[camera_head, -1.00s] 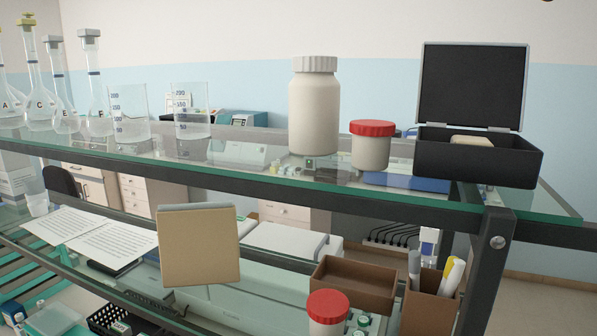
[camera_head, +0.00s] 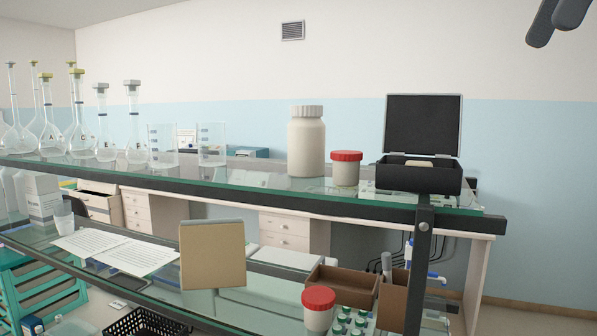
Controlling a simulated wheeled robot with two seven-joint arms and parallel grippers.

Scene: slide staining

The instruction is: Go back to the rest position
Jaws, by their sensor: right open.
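My right gripper (camera_head: 556,20) shows at the top right corner, with its two dark fingers apart and nothing visible between them. It is high up and clear of the shelf, in front of the bare wall. The rest of that arm is out of the picture. My left gripper is not in view.
A glass shelf (camera_head: 262,187) holds several flasks, two beakers, a white bottle (camera_head: 306,143), a red-lidded jar (camera_head: 346,170) and an open black box (camera_head: 420,177). Below are papers (camera_head: 108,248), brown boxes and another red-lidded jar (camera_head: 318,311).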

